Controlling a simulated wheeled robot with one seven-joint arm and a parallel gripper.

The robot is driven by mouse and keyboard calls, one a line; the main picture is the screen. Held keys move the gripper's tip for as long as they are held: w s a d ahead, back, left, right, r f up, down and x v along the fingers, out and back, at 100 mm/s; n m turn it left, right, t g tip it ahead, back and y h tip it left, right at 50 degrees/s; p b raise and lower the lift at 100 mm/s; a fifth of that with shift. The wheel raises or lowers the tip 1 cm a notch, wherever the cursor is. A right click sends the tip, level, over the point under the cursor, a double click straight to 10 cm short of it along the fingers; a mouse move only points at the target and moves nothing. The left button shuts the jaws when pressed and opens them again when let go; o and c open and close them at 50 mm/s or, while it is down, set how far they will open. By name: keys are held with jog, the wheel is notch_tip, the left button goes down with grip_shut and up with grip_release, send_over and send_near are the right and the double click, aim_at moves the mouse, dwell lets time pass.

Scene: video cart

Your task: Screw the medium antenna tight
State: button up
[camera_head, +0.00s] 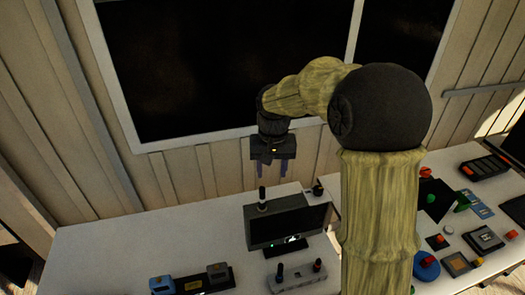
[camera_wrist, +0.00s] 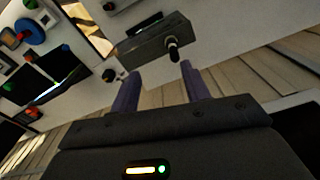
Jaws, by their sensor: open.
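A dark box with a screen (camera_head: 288,228) stands on the white table. It also shows in the wrist view (camera_wrist: 150,44). In the wrist view the antenna (camera_wrist: 173,52) is seen nearly end-on. I cannot tell from its looks whether it is the medium one. My gripper (camera_head: 280,177) points down above the box, a little behind and right of the antenna. In the wrist view its two purple fingers (camera_wrist: 157,72) are apart with nothing between them, and the antenna is beyond their tips.
A small black knobbed part (camera_head: 317,190) stands right of the box. A grey panel with black knobs (camera_head: 296,279) lies in front. A dark holder with grey-blue blocks (camera_head: 192,281) is at front left. Several coloured devices crowd the right table. A wall with dark windows rises behind.

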aim_at(262, 198)
jog(key=w+a+r, duration=0.2)
jog(key=w, duration=0.1)
jog(key=shift+a, duration=0.2)
notch_tip(262, 198, down, 17)
jog(key=p, duration=0.5)
jog(key=shift+f, duration=0.15)
grip_shut()
jog(key=shift+m+b, duration=0.6)
jog(key=shift+m, duration=1.3)
